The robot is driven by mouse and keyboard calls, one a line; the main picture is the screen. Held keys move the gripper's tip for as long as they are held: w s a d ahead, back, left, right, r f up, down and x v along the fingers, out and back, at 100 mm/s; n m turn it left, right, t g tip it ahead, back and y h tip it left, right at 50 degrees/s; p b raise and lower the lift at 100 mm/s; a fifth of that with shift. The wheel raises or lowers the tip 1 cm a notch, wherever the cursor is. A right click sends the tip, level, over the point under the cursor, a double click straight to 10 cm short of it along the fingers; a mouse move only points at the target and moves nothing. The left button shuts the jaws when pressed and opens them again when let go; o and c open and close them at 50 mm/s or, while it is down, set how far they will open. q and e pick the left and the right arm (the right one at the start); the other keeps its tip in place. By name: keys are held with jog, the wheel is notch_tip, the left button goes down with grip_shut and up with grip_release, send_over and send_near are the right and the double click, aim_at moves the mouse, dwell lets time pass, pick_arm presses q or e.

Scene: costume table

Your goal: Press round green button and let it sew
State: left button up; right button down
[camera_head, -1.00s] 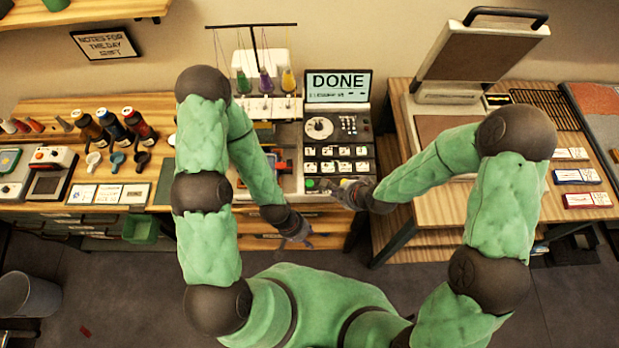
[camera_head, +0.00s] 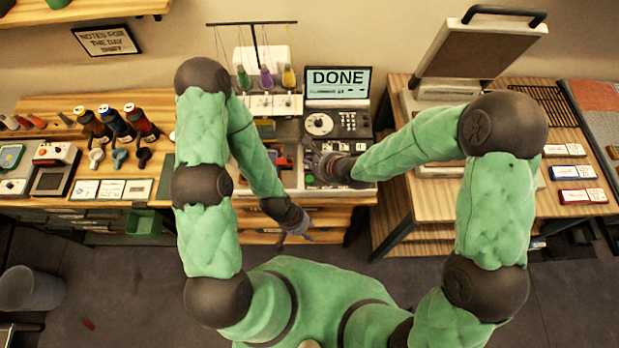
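The sewing machine's control panel (camera_head: 351,124) stands on the wooden table, with a dial, several buttons and a screen (camera_head: 338,83) that reads "DONE". The round green button (camera_head: 309,180) is at the panel's lower left, small and partly crowded by my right gripper. My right gripper (camera_head: 316,160) is over the panel's lower left, just above the button in the picture; I cannot tell whether it touches anything. Its fingers are too small and dark to show open or shut. My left gripper (camera_head: 295,228) hangs in front of the table edge, apart from the machine, its finger opening unclear.
Thread cones (camera_head: 266,77) stand on the machine at the back. A heat press (camera_head: 470,50) with raised lid is on the right table. A bin (camera_head: 30,290) stands on the floor.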

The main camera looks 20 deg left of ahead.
jog(key=b, duration=0.7)
send_over(311, 181)
notch_tip(311, 181, down, 7)
jog(key=shift+a+f, duration=0.1)
jog(key=shift+f, duration=0.75)
dwell(0.5)
jog(key=shift+f+b, duration=0.35)
jog(key=shift+f, duration=0.05)
